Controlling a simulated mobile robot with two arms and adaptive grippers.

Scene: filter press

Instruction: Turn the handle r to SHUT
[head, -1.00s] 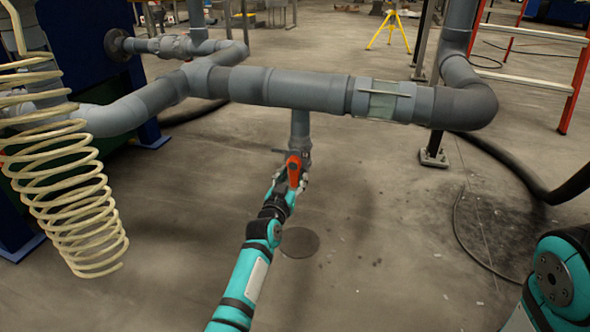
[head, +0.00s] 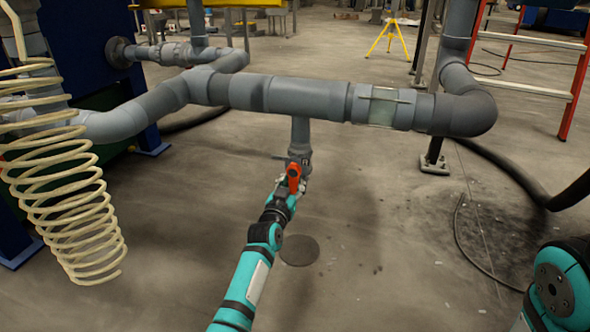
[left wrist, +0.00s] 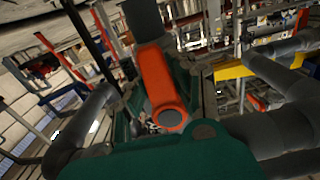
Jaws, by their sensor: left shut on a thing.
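The handle r is an orange-red lever (head: 294,178) on a grey valve (head: 299,160) on the short pipe hanging below the big horizontal grey pipe. My left gripper (head: 288,187) is at the lever, with fingers around it, and is shut on it. In the left wrist view the lever (left wrist: 160,85) fills the middle, running from its rounded near end up and away. Dark finger parts stand close on both sides of it. The lever partly hides the valve body there. My right gripper is out of view; only part of my right arm shows at lower right.
The grey pipe (head: 305,97) crosses above the valve, with a clear sight section (head: 383,106) at its right. A coiled cream hose (head: 75,205) hangs at left. Dark hoses (head: 510,172) lie at right. The floor below the valve is open, with a round cover (head: 299,250).

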